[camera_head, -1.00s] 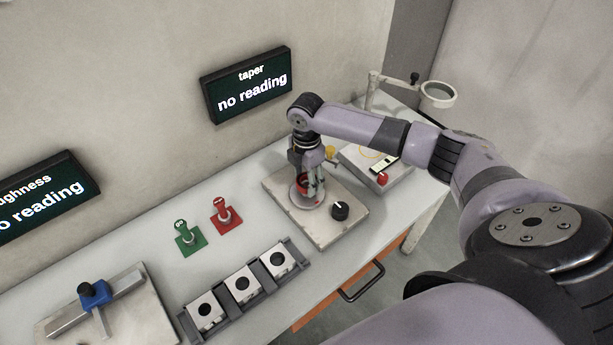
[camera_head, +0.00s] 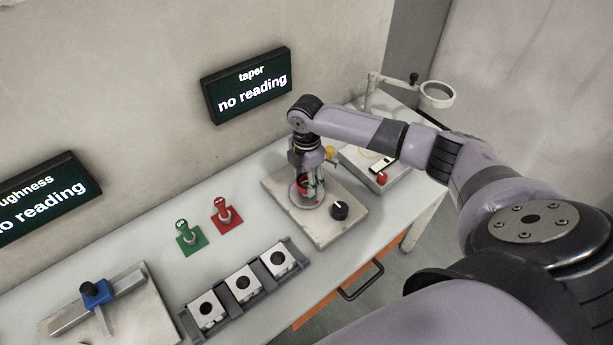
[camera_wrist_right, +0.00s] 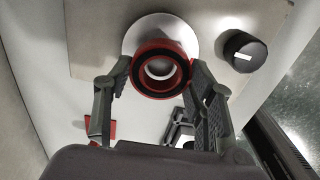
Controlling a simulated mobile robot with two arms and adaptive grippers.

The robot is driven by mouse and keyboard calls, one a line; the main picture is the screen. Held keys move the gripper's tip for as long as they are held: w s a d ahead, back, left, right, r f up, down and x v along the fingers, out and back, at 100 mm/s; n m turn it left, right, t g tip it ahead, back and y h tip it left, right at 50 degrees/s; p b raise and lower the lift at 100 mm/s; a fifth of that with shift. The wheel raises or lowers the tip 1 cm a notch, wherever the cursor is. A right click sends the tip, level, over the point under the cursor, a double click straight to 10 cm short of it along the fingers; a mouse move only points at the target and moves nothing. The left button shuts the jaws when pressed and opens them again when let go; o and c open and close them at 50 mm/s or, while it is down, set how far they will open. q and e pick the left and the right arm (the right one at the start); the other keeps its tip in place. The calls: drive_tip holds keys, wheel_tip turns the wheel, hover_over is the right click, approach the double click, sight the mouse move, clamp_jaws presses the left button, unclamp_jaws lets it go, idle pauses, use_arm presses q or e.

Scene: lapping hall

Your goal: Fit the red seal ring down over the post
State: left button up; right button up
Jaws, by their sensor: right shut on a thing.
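My right gripper (camera_head: 314,189) points down over a round pale disc (camera_head: 297,200) on a metal plate. In the right wrist view its two fingers (camera_wrist_right: 160,80) are shut on the red seal ring (camera_wrist_right: 140,85), one on each side. The ring also shows in the head view (camera_head: 302,187), partly hidden by the fingers. Through the ring's opening I see a pale round shape, probably the post (camera_wrist_right: 159,69); I cannot tell how far the ring is down around it. My left gripper is not in view.
A black knob (camera_head: 340,210) sits on the metal plate (camera_head: 325,232) close to the gripper. A red-button box (camera_head: 372,172) stands behind it at right.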

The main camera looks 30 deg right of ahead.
drive_tip(key=shift+f, duration=0.7)
idle(1.3)
drive_tip(key=o, duration=1.3)
wheel_tip(320, 180, up, 12)
drive_tip(key=shift+f, duration=0.1)
idle(0.4)
